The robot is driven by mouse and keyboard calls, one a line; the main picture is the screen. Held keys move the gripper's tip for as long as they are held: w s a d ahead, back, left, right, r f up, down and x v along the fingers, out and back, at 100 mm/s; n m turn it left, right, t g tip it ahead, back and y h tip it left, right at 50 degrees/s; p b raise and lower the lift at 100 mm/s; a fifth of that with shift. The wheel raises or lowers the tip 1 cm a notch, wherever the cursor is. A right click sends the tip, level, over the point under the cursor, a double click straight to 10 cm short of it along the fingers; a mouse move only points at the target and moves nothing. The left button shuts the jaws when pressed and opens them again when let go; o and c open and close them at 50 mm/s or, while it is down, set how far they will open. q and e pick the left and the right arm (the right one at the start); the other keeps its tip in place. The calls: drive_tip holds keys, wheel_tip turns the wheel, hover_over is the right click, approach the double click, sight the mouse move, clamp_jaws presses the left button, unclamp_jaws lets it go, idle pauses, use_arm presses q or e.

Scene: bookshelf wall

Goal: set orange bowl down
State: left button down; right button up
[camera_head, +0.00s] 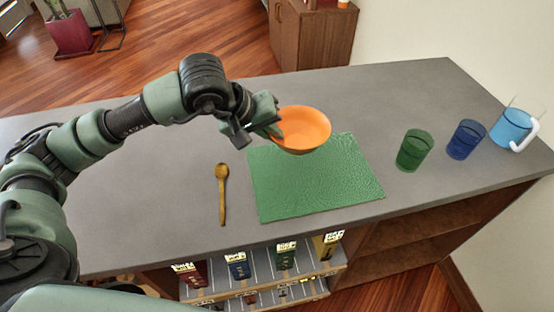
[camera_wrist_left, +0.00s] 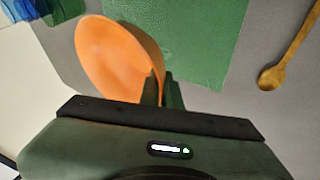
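The orange bowl (camera_head: 303,130) is held by its left rim in my left gripper (camera_head: 272,124), over the back part of the green mat (camera_head: 318,185). In the left wrist view the fingers (camera_wrist_left: 161,88) are closed on the wall of the bowl (camera_wrist_left: 112,58). The bowl looks slightly tilted. Whether its base touches the mat (camera_wrist_left: 205,45) cannot be told. The mat lies flat on the grey counter (camera_head: 150,200), and its front part is bare. My right gripper is in neither view.
A wooden spoon (camera_head: 222,193) lies left of the mat.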

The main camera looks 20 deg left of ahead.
use_arm(q)
wheel_tip(320, 180, down, 5)
drive_tip(key=shift+s+d+f+p, duration=0.1)
drive_tip(key=shift+p, duration=0.4)
wheel_tip(320, 180, down, 5)
drive_tip(key=shift+f+p, duration=0.1)
drive_tip(key=shift+p, duration=0.4)
drive_tip(key=shift+f, duration=0.1)
drive_tip(key=c, duration=1.6)
unclamp_jaws()
